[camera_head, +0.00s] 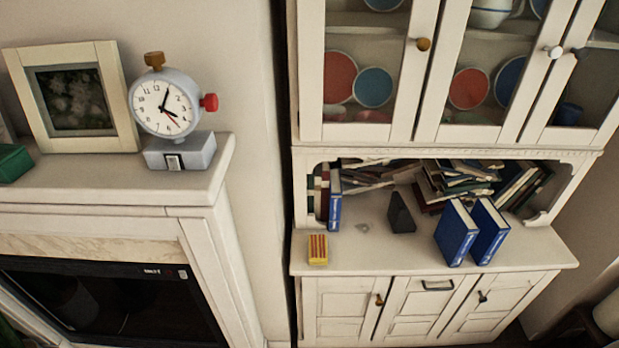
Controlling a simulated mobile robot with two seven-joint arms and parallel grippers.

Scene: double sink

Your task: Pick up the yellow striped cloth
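A small yellow block-like thing with red stripes (318,249) lies on the cabinet counter near its left front edge. It may be the yellow striped cloth; it is too small to tell if it is fabric. Nothing touches it, and its top and front show clearly. Neither of my grippers is in view.
The white cabinet's counter (375,258) holds two upright blue books (457,232), a dark wedge-shaped object (401,212) and piled books behind. Bare counter lies right of the striped thing. A mantel (80,190) at left bears a clock (165,104) and a picture frame (122,95).

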